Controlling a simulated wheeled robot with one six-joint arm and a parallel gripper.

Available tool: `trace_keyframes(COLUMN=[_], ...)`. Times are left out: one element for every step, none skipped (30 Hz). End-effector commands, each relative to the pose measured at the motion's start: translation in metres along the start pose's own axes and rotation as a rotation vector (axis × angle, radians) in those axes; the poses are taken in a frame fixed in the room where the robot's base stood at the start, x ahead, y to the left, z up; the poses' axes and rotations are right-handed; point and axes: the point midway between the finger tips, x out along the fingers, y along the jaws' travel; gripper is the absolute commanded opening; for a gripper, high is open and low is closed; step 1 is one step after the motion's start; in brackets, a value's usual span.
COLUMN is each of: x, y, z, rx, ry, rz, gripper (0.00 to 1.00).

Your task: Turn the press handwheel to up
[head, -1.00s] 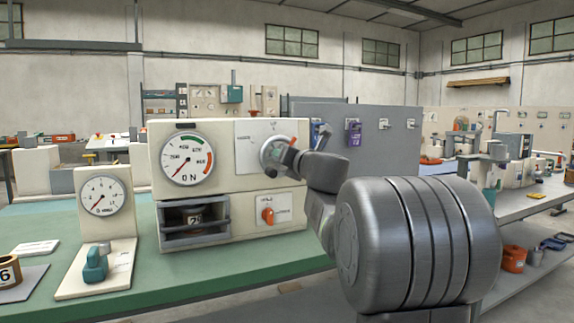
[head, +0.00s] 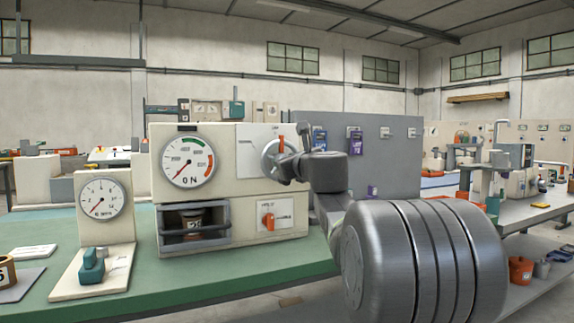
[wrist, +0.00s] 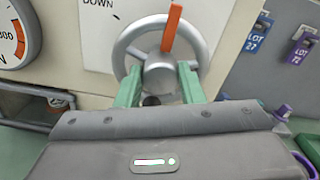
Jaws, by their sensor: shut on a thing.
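The press handwheel (head: 267,158) is a grey ring on the upper right of the cream press front (head: 225,183). In the wrist view the handwheel (wrist: 125,44) shows close up, with an orange pointer (wrist: 172,28) rising from its hub, nearly upright and leaning slightly right. The word DOWN is printed to its left; the plate's top is cut off there. My gripper (wrist: 160,70) has its two green fingers on either side of the hub, shut on the handwheel. In the head view my gripper (head: 290,166) partly covers the wheel.
A round force gauge (head: 187,162) sits left of the wheel, its needle at lower left. Below are a barred press opening (head: 194,225) and an orange knob (head: 267,219). A grey panel with purple lot tags (head: 355,143) stands behind, to the right.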

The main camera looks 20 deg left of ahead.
Motion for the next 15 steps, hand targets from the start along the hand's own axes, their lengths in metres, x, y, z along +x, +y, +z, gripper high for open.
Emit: trace_keyframes(x=[0.0005, 0.0005, 0.0006, 0.0006, 0.0006, 0.0006, 0.0006, 0.0006, 0.0006, 0.0006, 0.0006, 0.0006, 0.0006, 0.0006, 0.0006], y=[0.0006, 0.0006, 0.0006, 0.0007, 0.0006, 0.0007, 0.0007, 0.0007, 0.0007, 0.0007, 0.0007, 0.0007, 0.0007, 0.0007, 0.0007], z=[-0.003, -0.0029, -0.0029, -0.0028, -0.0028, -0.0027, -0.0027, -0.0026, -0.0026, -0.0025, -0.0025, -0.0024, -0.0024, -0.0024, -0.0024], rx=[-0.01, -0.016, -0.022, -0.026, -0.029, -0.032, -0.033, -0.034, -0.035, -0.036, -0.036, -0.036, -0.036, -0.036, -0.036], ry=[0.003, 0.003, 0.003, 0.004, 0.004, 0.004, 0.004, 0.004, 0.004, 0.004, 0.004, 0.004, 0.004, 0.004, 0.004], rz=[0.001, 0.001, 0.001, 0.001, 0.001, 0.001, 0.001, 0.001, 0.002, 0.002, 0.002, 0.002, 0.002, 0.002, 0.002], gripper=[0.12, 0.12, 0.12, 0.12, 0.12, 0.12, 0.12, 0.12, 0.12, 0.12, 0.12, 0.12, 0.12, 0.12, 0.12])
